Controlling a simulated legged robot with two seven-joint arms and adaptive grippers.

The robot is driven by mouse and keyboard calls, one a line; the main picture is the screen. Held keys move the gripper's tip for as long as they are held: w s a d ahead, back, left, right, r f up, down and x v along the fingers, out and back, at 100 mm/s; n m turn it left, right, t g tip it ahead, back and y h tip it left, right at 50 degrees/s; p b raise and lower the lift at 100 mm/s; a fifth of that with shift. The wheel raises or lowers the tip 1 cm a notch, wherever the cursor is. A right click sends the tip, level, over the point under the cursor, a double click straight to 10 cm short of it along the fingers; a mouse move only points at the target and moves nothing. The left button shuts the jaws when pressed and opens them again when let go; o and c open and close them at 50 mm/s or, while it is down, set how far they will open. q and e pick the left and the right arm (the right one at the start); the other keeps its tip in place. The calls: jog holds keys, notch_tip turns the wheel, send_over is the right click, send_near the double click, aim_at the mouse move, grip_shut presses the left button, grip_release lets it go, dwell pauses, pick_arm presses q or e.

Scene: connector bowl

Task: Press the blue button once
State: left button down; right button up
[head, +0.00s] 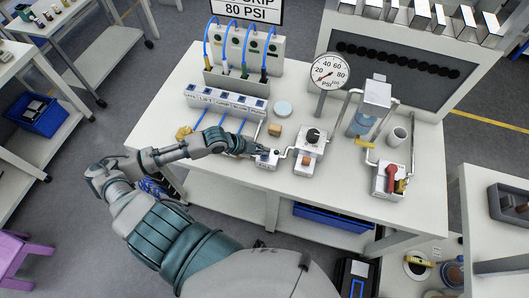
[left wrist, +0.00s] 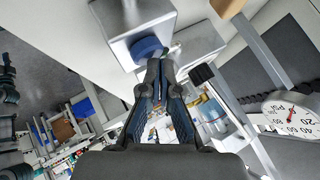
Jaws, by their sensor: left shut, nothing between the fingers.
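The blue button (left wrist: 147,47) is a round blue disc on a light grey box (left wrist: 136,22) in the left wrist view. In the head view that small box (head: 267,160) stands at the front of the white table, left of the black-knobbed unit. My left gripper (head: 259,150) reaches in from the left, with its tips over or beside that box. In the left wrist view the fingertips (left wrist: 160,68) are together and empty, right at the button's edge. They hide part of it, and I cannot tell if they touch it. My right gripper is not in view.
A black-knobbed unit (head: 308,143) and a pressure gauge (head: 329,72) stand to the right of my left gripper. A red-handled valve (head: 392,177) is farther right. A labelled switch strip (head: 225,101) and a tan block (head: 275,130) lie behind the gripper.

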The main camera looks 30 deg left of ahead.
pick_arm(q)
jog(key=shift+f, duration=0.3)
dwell(0.5)
jog(key=shift+r+p, duration=0.95)
notch_tip(320, 180, up, 5)
jog(key=p, duration=0.5)
jog(key=shift+r, duration=0.1)
dwell(0.5)
